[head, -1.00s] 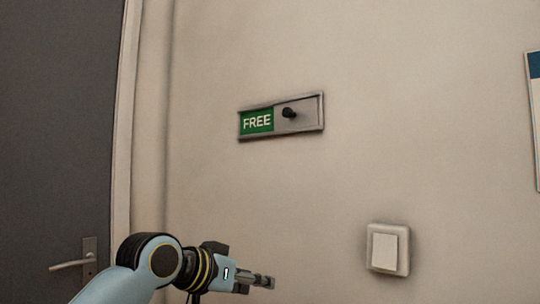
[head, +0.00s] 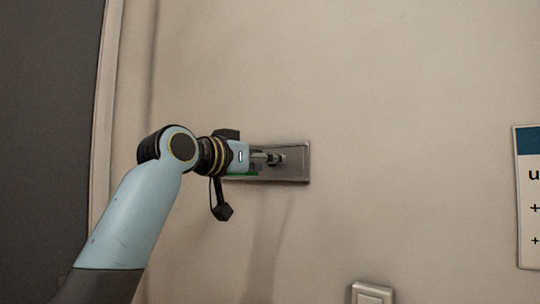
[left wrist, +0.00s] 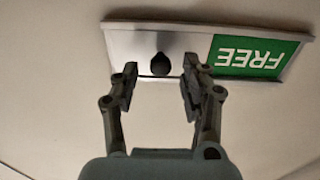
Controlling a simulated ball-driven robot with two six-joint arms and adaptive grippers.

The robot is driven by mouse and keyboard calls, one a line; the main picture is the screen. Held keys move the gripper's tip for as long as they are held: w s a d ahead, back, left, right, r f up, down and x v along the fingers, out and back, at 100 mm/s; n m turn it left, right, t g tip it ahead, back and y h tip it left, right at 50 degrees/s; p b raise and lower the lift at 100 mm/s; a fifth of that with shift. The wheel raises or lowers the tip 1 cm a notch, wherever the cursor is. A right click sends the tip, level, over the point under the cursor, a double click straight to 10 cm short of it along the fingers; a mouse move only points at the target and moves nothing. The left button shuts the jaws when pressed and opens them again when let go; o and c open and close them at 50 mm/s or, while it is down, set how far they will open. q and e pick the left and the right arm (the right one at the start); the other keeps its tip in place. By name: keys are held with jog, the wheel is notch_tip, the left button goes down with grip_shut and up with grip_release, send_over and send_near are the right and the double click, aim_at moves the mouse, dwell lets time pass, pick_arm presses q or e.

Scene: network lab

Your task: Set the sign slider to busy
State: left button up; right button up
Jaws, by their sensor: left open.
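The sign (head: 297,162) is a grey framed plate on the wall. In the left wrist view the sign (left wrist: 130,42) appears upside down, with its green FREE panel (left wrist: 255,56) showing at the right and bare grey plate at the left. The dark slider knob (left wrist: 160,64) stands beside the green panel. My left gripper (left wrist: 156,84) is open, its two fingertips to either side of the knob and a little short of it in the picture; contact cannot be told. In the head view my left gripper (head: 272,158) covers most of the green panel. My right gripper is not in view.
A white wall switch (head: 372,293) is below the sign to the right. A poster (head: 527,200) hangs at the right edge. A dark door (head: 45,130) and its frame are at the left. The wall around the sign is otherwise clear.

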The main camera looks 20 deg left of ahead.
pick_arm(q)
jog(key=shift+x, duration=0.95)
jog(key=shift+c, duration=0.4)
grip_shut()
